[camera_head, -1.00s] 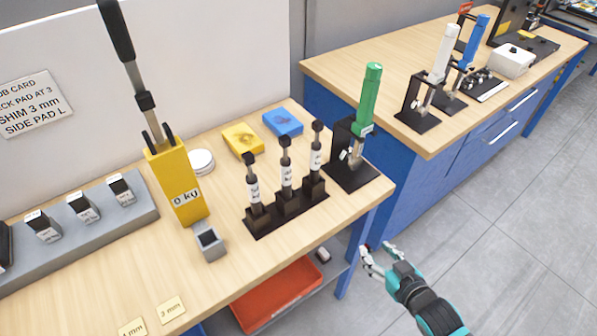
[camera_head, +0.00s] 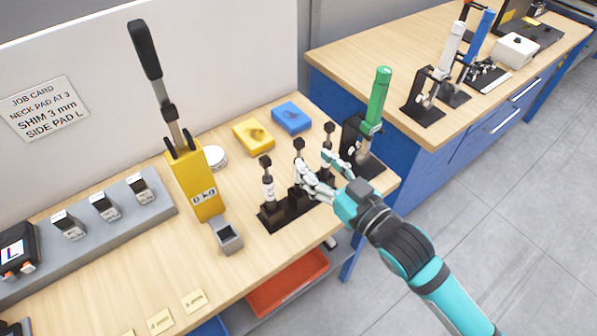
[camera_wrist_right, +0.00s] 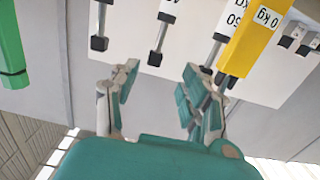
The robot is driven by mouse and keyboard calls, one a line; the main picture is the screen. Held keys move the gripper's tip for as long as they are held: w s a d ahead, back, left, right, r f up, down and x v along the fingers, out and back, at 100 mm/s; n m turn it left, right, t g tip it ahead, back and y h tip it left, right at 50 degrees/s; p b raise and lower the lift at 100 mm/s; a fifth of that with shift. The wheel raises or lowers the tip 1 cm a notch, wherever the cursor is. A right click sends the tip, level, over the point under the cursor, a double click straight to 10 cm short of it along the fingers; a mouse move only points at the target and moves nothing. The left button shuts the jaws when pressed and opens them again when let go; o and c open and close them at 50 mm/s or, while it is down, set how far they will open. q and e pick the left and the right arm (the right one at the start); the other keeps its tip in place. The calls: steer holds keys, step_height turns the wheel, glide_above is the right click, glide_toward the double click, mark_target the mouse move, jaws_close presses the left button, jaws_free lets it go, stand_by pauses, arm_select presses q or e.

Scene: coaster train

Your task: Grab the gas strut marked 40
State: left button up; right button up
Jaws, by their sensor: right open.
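Three gas struts with white bodies and black ends stand upright in a black rack (camera_head: 275,223): a left one (camera_head: 268,187), a middle one (camera_head: 299,150) and a right one (camera_head: 329,133). Their numbers are too small to read in the head view. In the wrist view, the strut nearest the yellow gauge (camera_wrist_right: 220,28) seems to read 60; the middle strut (camera_wrist_right: 167,12) has an unclear label, so I cannot tell which is 40. My right gripper (camera_head: 324,170) is open and empty in front of the middle and right struts. In the wrist view the middle strut shows beyond its gap (camera_wrist_right: 158,92).
A yellow 0 kg gauge (camera_head: 192,185) with a tall black lever stands left of the rack. Yellow (camera_head: 253,136) and blue (camera_head: 292,118) blocks lie behind. A green-handled tool (camera_head: 377,98) stands close on the right. A red bin (camera_head: 287,283) is below the bench.

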mark_target(302, 146)
steer(key=shift+x, duration=1.15)
steer(key=p+x, duration=0.2)
steer(key=x, duration=0.2)
steer(key=shift+w+d+r+p, duration=0.25)
steer(key=shift+w+r+p, duration=0.05)
steer(key=shift+w+p, duration=0.1)
steer(key=shift+w+a+f, duration=0.2)
steer(key=shift+w+a, duration=0.05)
steer(key=shift+s, duration=0.1)
steer(key=shift+c, duration=1.4)
jaws_close()
steer(key=shift+r, duration=0.1)
